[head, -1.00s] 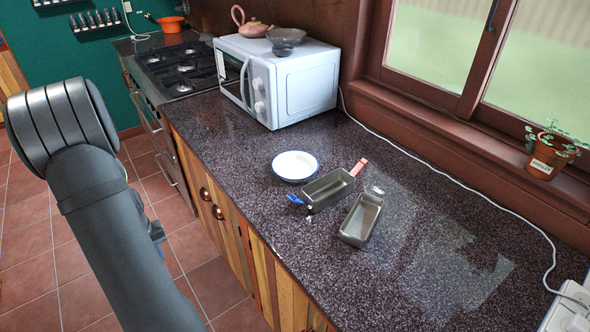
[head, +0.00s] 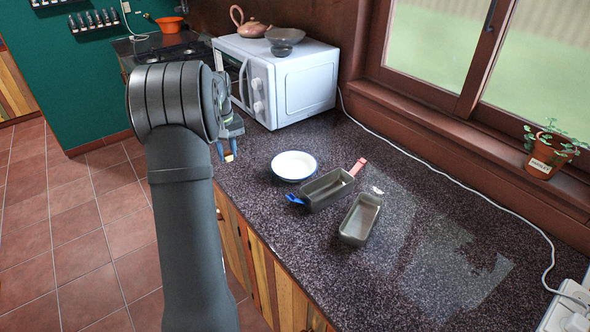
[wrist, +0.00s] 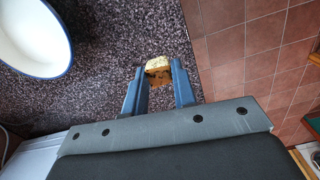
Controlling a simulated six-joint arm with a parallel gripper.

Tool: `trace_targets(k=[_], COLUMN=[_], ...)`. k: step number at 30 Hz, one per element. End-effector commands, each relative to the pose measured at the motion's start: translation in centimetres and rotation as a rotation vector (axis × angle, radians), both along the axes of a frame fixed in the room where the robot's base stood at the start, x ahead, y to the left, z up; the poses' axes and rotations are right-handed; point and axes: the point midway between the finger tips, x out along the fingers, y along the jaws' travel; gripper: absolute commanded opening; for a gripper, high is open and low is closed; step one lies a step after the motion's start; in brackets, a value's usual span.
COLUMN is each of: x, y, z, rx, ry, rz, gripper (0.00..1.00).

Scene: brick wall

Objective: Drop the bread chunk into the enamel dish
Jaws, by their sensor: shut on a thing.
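The bread chunk (wrist: 158,65) is a small yellowish piece with a brown side, held between the fingertips of my gripper (wrist: 158,78) in the wrist view. In the head view the bread (head: 228,157) shows small and pale under my gripper (head: 225,152), above the counter near its front edge. The enamel dish (head: 294,165) is a round white bowl with a blue rim. It stands on the counter to the right of my gripper, apart from it. In the wrist view the dish (wrist: 30,35) is at the upper left, partly cut off. I see nothing in it.
Two metal loaf tins, one (head: 326,190) with blue and red items at its ends, the other (head: 360,218) beside it, stand to the right of the dish. A white microwave (head: 290,85) stands behind. The dark speckled counter (head: 300,255) is clear at the front.

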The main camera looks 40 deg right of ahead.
Motion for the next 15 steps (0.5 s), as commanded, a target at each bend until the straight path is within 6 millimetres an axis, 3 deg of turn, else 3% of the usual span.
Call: trace_targets(k=[1, 6, 10, 15], x=[-0.9, -4.2, -6.7, -9.1], y=[-2.8, -10.3, -14.8, -18.2], z=[0.2, 1.0, 1.5, 1.9], rx=[0.0, -0.001, 0.0, 0.0], ry=[0.0, -0.001, -0.001, 0.0], rz=[0.004, 0.049, 0.08, 0.108], gripper=[0.04, 0.04, 0.04, 0.04])
